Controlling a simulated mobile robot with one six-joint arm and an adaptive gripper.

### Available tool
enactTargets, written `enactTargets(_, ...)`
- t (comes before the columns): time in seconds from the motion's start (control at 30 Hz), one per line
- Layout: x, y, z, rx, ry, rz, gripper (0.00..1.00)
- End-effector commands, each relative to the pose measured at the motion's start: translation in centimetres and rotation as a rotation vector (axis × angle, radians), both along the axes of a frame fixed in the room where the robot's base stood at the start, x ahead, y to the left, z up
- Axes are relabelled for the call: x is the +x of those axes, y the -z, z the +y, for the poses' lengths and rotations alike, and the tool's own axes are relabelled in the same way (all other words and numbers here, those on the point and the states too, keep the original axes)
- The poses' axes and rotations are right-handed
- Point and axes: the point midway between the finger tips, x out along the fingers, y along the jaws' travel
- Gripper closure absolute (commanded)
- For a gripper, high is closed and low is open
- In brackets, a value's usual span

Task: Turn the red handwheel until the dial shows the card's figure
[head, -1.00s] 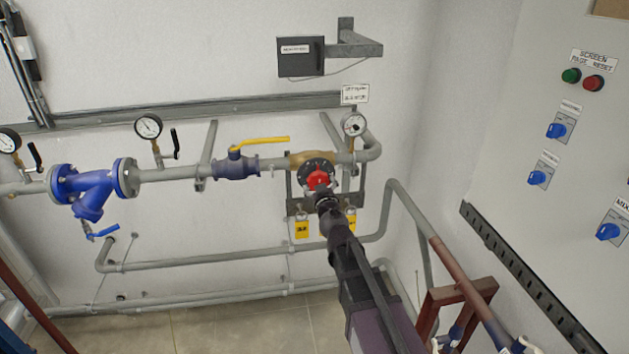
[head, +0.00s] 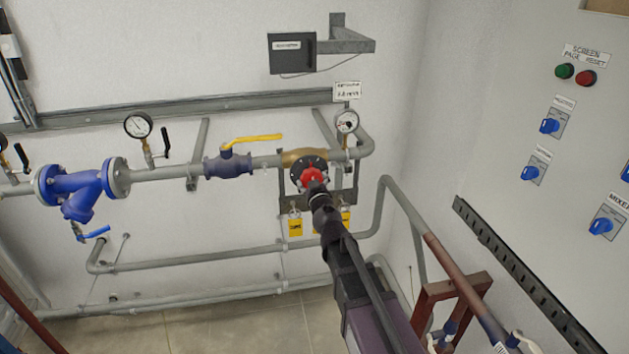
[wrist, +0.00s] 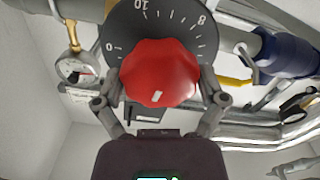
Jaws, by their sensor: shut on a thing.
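The red handwheel (head: 312,176) sits on the brass valve (head: 303,157) in the pipe. In the wrist view the handwheel (wrist: 160,75) fills the middle, with a white mark low on its face and a dark scale ring (wrist: 150,18) behind it. My gripper (wrist: 160,92) is shut on the handwheel, one finger on each side. The dial (head: 347,122) is just right of the valve; it also shows in the wrist view (wrist: 78,68). Its reading is too small to tell. The card (head: 347,91) is above the dial; its writing is too small to read.
A blue valve with a yellow lever (head: 230,163) sits on the pipe left of the handwheel. Yellow tags (head: 296,228) hang below it. A grey control cabinet (head: 520,140) stands at the right. A reddish-brown frame (head: 440,310) stands low in front.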

Motion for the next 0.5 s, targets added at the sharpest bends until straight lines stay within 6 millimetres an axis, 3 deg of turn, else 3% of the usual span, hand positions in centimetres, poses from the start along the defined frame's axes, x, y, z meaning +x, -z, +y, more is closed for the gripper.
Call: enactTargets(0.5,0.25,-0.05,0.25,-0.190,0.006,-0.055,0.57)
